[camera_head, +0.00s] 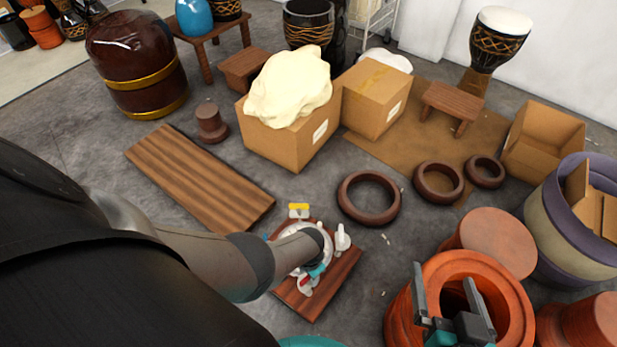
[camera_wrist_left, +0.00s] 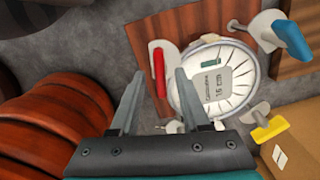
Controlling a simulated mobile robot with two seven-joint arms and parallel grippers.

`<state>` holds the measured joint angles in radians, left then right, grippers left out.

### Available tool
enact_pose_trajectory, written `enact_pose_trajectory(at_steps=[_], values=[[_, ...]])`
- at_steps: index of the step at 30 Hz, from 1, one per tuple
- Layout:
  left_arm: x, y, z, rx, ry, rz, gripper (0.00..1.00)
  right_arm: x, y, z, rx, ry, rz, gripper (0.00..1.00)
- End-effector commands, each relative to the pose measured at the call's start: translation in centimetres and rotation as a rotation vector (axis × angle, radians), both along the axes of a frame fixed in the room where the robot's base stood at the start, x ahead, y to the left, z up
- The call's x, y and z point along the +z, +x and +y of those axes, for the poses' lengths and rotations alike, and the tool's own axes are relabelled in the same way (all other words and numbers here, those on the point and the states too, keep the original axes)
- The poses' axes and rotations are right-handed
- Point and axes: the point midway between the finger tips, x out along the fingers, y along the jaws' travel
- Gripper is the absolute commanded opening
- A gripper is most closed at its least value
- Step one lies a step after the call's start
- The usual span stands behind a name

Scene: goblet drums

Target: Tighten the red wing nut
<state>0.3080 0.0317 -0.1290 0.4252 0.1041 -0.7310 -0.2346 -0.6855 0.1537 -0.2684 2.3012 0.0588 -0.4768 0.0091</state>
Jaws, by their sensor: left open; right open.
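The red wing nut (camera_wrist_left: 160,75) is in the left wrist view, on the left side of a round white drum head with a display (camera_wrist_left: 213,85). It shows between the two fingertips of my open left gripper (camera_wrist_left: 159,74); I cannot tell whether the fingers are level with it. In the head view a bit of the red nut (camera_head: 303,283) shows below my left arm, which hides most of the drum head. A blue wing nut (camera_wrist_left: 292,38) and a yellow one (camera_wrist_left: 272,128) sit around the rim. My right gripper (camera_head: 446,272) is open and empty above an orange drum shell.
The drum head rests on a wooden board (camera_head: 335,285). The orange shell (camera_head: 400,315) and a terracotta drum (camera_head: 495,240) stand to the right. Brown rings (camera_head: 369,218) and a wooden plank (camera_head: 195,180) lie on the floor. Cardboard boxes (camera_head: 290,145) stand behind, with clear floor between.

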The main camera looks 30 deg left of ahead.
Motion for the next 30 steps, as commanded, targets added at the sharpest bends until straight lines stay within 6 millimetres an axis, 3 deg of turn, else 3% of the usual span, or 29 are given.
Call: enact_pose_trajectory(at_steps=[14, 30], values=[[1.4, 0.1, 0.0, 0.0, 0.001, -0.001, 0.46, -0.4, -0.5, -2.2, -0.015, -0.102, 0.173, 1.0], [4.0, 0.1, 0.1, 0.0, 0.001, -0.001, 0.46, -1.0, -3.6, -6.6, -0.063, -0.253, 0.501, 1.0]])
